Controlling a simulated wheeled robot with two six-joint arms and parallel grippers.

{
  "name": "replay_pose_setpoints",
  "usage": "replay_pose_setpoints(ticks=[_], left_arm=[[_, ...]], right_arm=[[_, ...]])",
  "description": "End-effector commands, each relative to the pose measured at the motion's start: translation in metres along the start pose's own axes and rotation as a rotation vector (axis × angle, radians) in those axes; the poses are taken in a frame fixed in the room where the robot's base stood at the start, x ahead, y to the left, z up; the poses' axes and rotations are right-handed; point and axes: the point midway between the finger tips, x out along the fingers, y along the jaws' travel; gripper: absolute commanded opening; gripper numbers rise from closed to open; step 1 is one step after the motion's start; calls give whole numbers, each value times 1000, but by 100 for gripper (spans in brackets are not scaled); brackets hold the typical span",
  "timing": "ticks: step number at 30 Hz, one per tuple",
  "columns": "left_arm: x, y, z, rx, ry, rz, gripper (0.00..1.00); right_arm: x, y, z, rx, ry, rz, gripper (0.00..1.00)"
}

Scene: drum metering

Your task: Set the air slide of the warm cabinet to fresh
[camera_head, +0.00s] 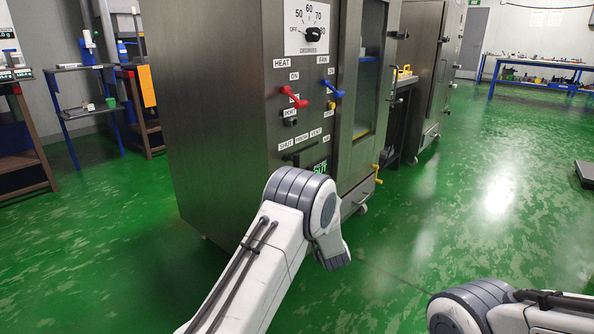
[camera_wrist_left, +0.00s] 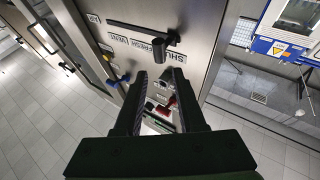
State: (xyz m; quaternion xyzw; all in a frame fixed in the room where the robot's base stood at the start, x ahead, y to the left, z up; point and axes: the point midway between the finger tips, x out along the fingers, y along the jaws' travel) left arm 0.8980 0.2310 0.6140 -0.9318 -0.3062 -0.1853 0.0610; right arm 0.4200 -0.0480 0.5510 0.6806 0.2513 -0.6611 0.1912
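The warm cabinet (camera_head: 215,110) is a tall dark metal unit. Its air slide (camera_head: 301,151) is a dark slot under the labels SHUT, FRESH and VENT. In the left wrist view, the panel appears upside down, and the slide's dark handle (camera_wrist_left: 161,52) sits at the SHUT end of the slot. My left gripper (camera_wrist_left: 160,76) is open and empty, its fingertips just short of the handle in that view, apparently not touching it. My right gripper is out of view.
On the panel are a dial (camera_head: 313,34), a red HEAT lever (camera_head: 292,97), a blue FAN lever (camera_head: 331,89) and a port knob (camera_head: 290,122). The cabinet's glazed door (camera_head: 371,70) is at the right.

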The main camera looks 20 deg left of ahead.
Motion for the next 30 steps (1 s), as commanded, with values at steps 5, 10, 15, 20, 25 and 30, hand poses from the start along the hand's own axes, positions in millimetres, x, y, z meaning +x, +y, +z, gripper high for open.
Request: replay_pose_setpoints(ticks=[5, 10, 15, 20, 25, 30], left_arm=[[25, -2, 1, -2, 5, -5, 40], [58, -1, 2, -4, 5, -4, 40], [84, -1, 1, -2, 3, -2, 40], [98, 0, 0, -1, 0, 0, 40], [101, 0, -1, 0, 0, 1, 40], [101, 0, -1, 0, 0, 2, 32]], right_arm=[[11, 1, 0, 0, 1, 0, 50], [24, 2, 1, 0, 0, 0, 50], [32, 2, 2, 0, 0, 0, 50], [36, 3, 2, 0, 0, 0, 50], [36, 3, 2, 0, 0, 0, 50], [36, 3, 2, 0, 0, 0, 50]])
